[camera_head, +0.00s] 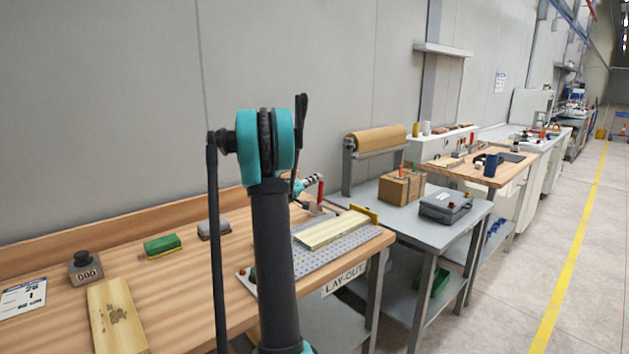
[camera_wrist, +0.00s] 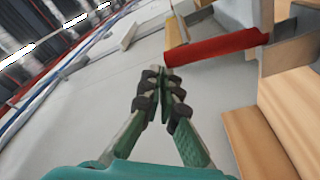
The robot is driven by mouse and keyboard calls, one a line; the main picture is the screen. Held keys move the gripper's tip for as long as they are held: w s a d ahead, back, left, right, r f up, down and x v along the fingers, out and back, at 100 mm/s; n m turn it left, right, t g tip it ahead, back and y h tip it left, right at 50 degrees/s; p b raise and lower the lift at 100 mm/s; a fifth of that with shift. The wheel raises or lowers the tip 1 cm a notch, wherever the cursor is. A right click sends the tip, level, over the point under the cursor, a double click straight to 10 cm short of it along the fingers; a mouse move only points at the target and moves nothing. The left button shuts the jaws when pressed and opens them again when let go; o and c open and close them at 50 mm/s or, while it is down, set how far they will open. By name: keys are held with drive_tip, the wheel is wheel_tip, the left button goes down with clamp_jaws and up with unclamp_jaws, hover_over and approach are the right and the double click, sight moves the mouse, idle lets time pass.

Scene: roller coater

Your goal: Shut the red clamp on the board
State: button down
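The red clamp's handle (camera_head: 320,190) stands up at the back edge of the board (camera_head: 333,230) in the head view. In the wrist view the red handle (camera_wrist: 215,47) runs across the upper right, its end close to my fingertips. My gripper (camera_wrist: 161,74) has its fingers drawn together with nothing between them. I cannot tell whether a finger touches the handle. In the head view my gripper (camera_head: 310,182) is beside the handle on its left, partly hidden behind my arm. The board lies on a grey perforated plate (camera_head: 343,250); the clamp's foot is unclear.
A yellow piece (camera_head: 364,213) stands by the board's far end. The wall is close behind.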

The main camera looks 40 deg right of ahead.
drive_tip(key=w+a+r, duration=0.1)
drive_tip(key=a, duration=0.8)
drive_tip(key=shift+a+r, duration=0.15)
drive_tip(key=shift+r, duration=0.05)
idle(0.3)
